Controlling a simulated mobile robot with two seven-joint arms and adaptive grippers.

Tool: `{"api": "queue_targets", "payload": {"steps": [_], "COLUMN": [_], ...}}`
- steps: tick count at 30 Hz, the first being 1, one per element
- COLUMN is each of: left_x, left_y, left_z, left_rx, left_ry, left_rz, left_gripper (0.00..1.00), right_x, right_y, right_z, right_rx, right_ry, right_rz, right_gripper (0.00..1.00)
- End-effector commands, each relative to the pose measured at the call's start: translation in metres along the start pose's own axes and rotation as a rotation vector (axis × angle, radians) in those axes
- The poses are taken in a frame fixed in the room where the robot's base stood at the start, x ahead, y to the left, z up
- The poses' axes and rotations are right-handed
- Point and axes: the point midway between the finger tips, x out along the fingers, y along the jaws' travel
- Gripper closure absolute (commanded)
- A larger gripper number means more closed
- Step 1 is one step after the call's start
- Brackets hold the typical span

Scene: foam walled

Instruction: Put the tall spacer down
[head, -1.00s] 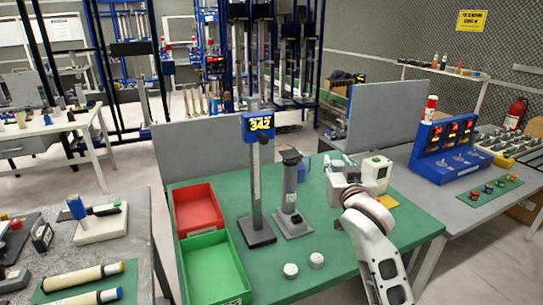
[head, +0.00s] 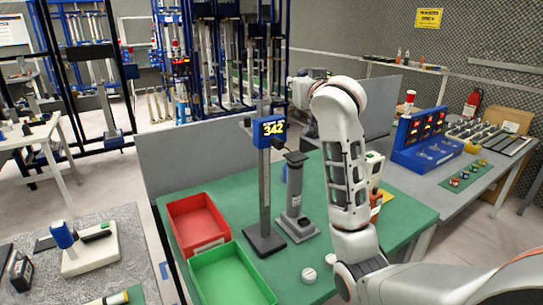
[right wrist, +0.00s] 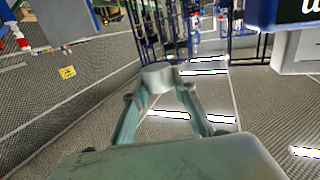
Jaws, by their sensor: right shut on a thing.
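My right gripper (right wrist: 157,90) is shut on a pale grey cylinder, which I take for the tall spacer (right wrist: 158,74); its round end shows between the fingertips in the right wrist view. In the head view my right arm rises over the green table's right half, its wrist raised behind the forearm. The fingers and spacer cannot be made out clearly there. The green table (head: 395,232) carries a height gauge with a blue display (head: 270,132) reading 342, and a grey post fixture (head: 295,190) beside it. My left gripper is not in view.
A red bin (head: 197,222) and a green bin (head: 232,275) stand at the table's left. A grey panel (head: 205,160) stands behind. A blue display box (head: 420,140) stands on the right-hand bench.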

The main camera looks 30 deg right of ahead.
Motion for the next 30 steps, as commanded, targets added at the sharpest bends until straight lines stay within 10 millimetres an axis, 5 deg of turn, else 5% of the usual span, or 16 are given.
{"api": "queue_targets", "payload": {"steps": [7, 22, 30], "left_x": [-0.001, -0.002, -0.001], "left_y": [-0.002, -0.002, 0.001], "left_z": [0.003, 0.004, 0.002], "left_rx": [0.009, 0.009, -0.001], "left_ry": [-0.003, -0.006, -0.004], "left_rz": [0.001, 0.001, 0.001], "left_gripper": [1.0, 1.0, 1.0], "right_x": [-0.001, 0.005, 0.006], "right_y": [0.01, 0.009, 0.008], "right_z": [0.003, 0.12, 0.147], "right_rx": [-0.001, -0.002, 0.002], "right_ry": [-0.001, -0.003, 0.002], "right_rz": [0.009, 0.007, 0.007], "right_gripper": [0.97, 0.97, 0.97]}}
